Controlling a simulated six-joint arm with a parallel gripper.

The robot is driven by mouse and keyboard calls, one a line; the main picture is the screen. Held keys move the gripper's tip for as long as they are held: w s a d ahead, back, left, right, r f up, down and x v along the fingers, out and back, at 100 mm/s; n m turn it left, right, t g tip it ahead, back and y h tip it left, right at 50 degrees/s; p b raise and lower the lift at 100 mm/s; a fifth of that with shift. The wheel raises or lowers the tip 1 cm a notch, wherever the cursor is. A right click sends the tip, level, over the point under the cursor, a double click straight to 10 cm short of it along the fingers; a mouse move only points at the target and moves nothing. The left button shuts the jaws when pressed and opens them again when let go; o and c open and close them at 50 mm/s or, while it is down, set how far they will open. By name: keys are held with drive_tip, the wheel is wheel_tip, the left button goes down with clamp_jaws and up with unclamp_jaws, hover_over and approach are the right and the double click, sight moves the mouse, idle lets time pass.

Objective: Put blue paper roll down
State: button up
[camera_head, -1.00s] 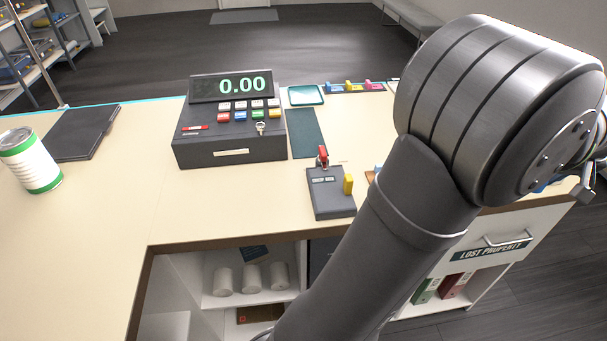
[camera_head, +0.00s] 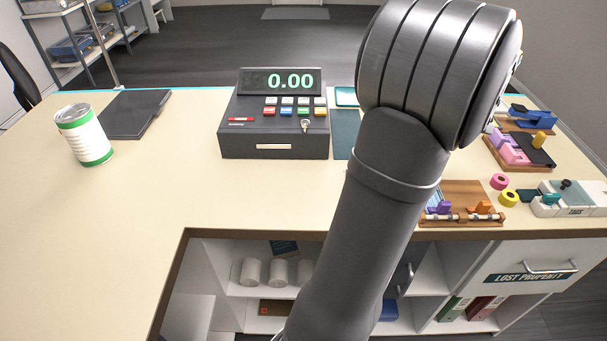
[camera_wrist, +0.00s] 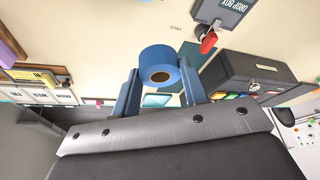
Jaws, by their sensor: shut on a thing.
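The blue paper roll (camera_wrist: 160,66) shows in the wrist view, its round end with a brown core facing the camera. It sits between the two blue fingers of my gripper (camera_wrist: 159,80), which are shut on it. Counter surface shows behind the roll, but I cannot tell its height above it. In the head view my arm hides the gripper and the roll.
The cash register (camera_head: 275,115) stands left of my arm on the counter (camera_head: 200,195). A green-and-white can (camera_head: 84,136) stands at the left. Pink (camera_head: 500,181) and yellow rolls lie at the right near a wooden rack (camera_head: 462,205). The left counter is mostly clear.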

drive_tip(key=w+a+n+g+y, duration=0.3)
drive_tip(key=a+n, duration=0.8)
drive_tip(key=a, duration=2.9)
drive_tip(key=s+a+n+g, duration=0.1)
drive_tip(key=s+a+n, duration=0.25)
drive_tip(key=a, duration=0.35)
drive_tip(key=s+a+n+g+h, duration=0.15)
drive_tip(key=s+a, duration=0.25)
drive_tip(key=a, duration=0.4)
drive_tip(key=s+a+n+g, duration=0.1)
drive_tip(key=s+a+n, duration=0.25)
drive_tip(key=a, duration=0.35)
drive_tip(key=shift+m, duration=0.35)
drive_tip(key=s+a+f, duration=0.1)
drive_tip(key=a+f, duration=0.2)
drive_tip(key=s+a+f, duration=0.1)
drive_tip(key=a+f, duration=0.3)
drive_tip(key=s+a+f, duration=0.1)
drive_tip(key=a+f, duration=0.2)
drive_tip(key=f, duration=0.1)
drive_tip(key=shift+s+a+f, duration=0.2)
drive_tip(key=shift+s+f, duration=0.05)
drive_tip(key=shift+s, duration=0.15)
drive_tip(key=shift+s+a+f, duration=0.1)
drive_tip(key=shift+a+f, duration=0.2)
drive_tip(key=shift+a, duration=0.1)
drive_tip(key=shift+f, duration=1.9)
